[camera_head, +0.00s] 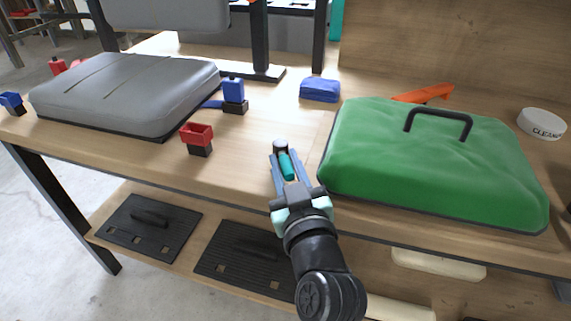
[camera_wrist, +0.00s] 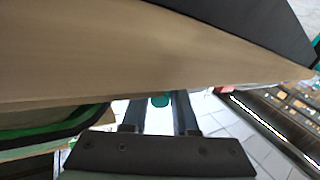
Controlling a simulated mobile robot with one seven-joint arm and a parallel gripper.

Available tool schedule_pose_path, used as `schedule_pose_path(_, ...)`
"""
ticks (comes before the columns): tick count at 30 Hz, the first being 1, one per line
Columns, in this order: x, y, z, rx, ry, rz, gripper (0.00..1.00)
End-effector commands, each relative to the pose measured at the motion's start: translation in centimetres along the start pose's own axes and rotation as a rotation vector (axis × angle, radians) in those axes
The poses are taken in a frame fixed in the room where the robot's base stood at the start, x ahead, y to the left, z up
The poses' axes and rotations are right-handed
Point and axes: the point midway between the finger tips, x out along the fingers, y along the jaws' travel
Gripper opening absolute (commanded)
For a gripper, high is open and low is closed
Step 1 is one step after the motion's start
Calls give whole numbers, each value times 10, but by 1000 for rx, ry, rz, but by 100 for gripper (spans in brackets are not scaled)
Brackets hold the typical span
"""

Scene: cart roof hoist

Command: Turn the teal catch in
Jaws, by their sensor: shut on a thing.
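The teal catch (camera_head: 287,165) is a small rounded teal piece at the front edge of the wooden bench, between the grey cover and the green cover. A dark round knob shows just beyond it. My gripper (camera_head: 282,159) reaches up from below right, with its two blue-grey fingers on either side of the catch, shut on it. In the wrist view the teal catch (camera_wrist: 160,100) shows as a small end between the fingertips, right under the bench edge. The fingers hide most of it, so its turn angle is hard to tell.
The green cover (camera_head: 430,160) with a black handle lies close right of my gripper. The grey cover (camera_head: 125,95) lies left, with red (camera_head: 197,137) and blue (camera_head: 233,92) clips near it. A blue pouch (camera_head: 320,90) lies behind. A lower shelf (camera_head: 185,240) holds black plates.

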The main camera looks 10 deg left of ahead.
Motion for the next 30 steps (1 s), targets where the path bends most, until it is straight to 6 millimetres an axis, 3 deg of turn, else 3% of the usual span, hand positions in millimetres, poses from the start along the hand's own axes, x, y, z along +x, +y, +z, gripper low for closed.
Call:
schedule_pose_path(2, 0, 0, 1, 0, -3, -1, 0)
schedule_pose_path(3, 0, 0, 1, 0, -3, -1, 34)
schedule_pose_path(7, 0, 0, 1, 0, -2, 0, 57)
schedule_pose_path(30, -1, -2, -6, 1, -16, 60, 57)
